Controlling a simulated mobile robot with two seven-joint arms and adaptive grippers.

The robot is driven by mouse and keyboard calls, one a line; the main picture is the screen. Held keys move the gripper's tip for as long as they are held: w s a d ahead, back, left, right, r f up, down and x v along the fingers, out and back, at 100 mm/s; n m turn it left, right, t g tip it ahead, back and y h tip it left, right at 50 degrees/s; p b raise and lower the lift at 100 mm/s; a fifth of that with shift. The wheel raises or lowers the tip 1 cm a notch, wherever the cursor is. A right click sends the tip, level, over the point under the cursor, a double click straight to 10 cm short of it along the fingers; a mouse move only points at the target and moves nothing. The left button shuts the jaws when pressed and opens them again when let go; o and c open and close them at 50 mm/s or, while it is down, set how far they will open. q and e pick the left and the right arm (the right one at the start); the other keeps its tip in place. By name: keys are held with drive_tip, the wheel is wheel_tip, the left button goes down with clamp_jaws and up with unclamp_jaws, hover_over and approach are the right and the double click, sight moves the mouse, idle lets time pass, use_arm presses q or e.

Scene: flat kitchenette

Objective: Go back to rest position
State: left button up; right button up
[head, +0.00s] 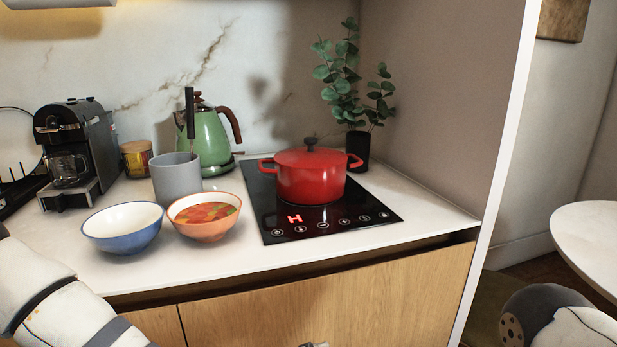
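My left arm (65,310) comes in at the lower left, in front of the counter. My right arm (560,318) shows at the lower right corner, near the white table. Neither gripper can be made out in the head view. A small grey piece shows at the bottom edge in front of the wooden cabinet; I cannot tell what it is. A red lidded pot (311,178) stands on the black cooktop (275,222), which shows a lit red H. A bowl of soup (204,217) and an empty blue bowl (123,228) stand side by side on the counter.
A grey container (176,180) with a dark-handled utensil, a green kettle (208,140), a jar (137,158) and a coffee machine (75,150) stand behind the bowls. A potted plant (356,148) is at the back right. A white table (590,235) is at the right.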

use_arm(q)
drive_tip(key=s+a+f+m+g+y, duration=0.1)
drive_tip(key=s+a+f+m+g, duration=0.3)
drive_tip(key=s+f, duration=0.5)
drive_tip(key=s+a+f+m+g+y, duration=0.2)
drive_tip(key=s+a+f+m, duration=0.35)
drive_tip(key=s, duration=0.45)
drive_tip(key=s+a+f+m+g+y, duration=0.1)
drive_tip(key=s+a+m+g+y, duration=0.1)
drive_tip(key=s+a+m, duration=0.2)
drive_tip(key=s+a+f+m+g+y+p, duration=0.1)
drive_tip(key=s+a+m, duration=0.4)
drive_tip(key=s+a, duration=0.6)
drive_tip(key=shift+s+f+g+y, duration=0.6)
drive_tip(key=shift+s+f+g, duration=0.15)
drive_tip(key=shift+g, duration=0.35)
